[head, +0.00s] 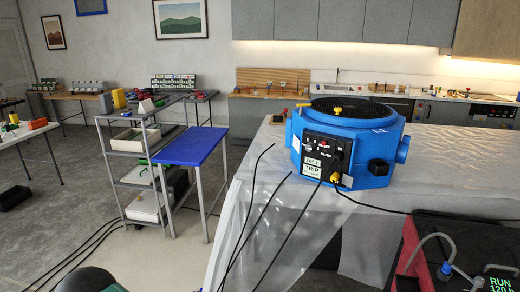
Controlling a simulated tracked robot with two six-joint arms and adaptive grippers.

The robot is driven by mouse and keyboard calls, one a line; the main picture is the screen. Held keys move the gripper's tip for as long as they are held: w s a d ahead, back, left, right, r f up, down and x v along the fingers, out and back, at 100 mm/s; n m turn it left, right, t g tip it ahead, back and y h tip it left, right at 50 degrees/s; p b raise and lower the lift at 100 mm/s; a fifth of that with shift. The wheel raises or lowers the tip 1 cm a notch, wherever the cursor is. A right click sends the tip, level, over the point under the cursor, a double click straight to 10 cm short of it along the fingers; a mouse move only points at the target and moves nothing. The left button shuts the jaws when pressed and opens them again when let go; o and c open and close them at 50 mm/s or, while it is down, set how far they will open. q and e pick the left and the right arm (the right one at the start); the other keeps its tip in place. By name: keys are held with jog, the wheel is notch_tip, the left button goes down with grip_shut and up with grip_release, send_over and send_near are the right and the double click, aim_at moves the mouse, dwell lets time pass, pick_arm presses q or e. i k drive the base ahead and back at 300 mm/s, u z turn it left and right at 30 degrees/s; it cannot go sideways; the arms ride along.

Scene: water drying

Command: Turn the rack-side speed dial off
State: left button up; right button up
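A round blue blower (375,125) with a dark top grille stands on a table (425,200) draped in clear plastic sheeting. Its front has a black control panel (322,148) with small controls and red and white markings; they are too small for me to tell which is the speed dial or where it points. White labels, one reading TRIP (312,171), sit below. A yellow plug-like part (335,178) is at the panel's lower edge. The panel's left edge is on the side towards a grey shelf rack (127,145). Neither of my grippers is in view.
Black cables (290,235) hang over the sheeting in front of the blower. A dark machine with a RUN display (502,283) and a grey hose stands at the lower right. A blue-topped table (190,146) stands beside the rack. Floor between them and the draped table is partly clear.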

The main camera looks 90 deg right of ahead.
aim_at(310, 147)
jog(key=u, duration=0.1)
jog(key=i, duration=3.2)
jog(key=z, duration=1.65)
jog(key=i, duration=0.25)
jog(key=z, duration=1.75)
jog(key=i, duration=2.15)
jog(key=z, duration=0.4)
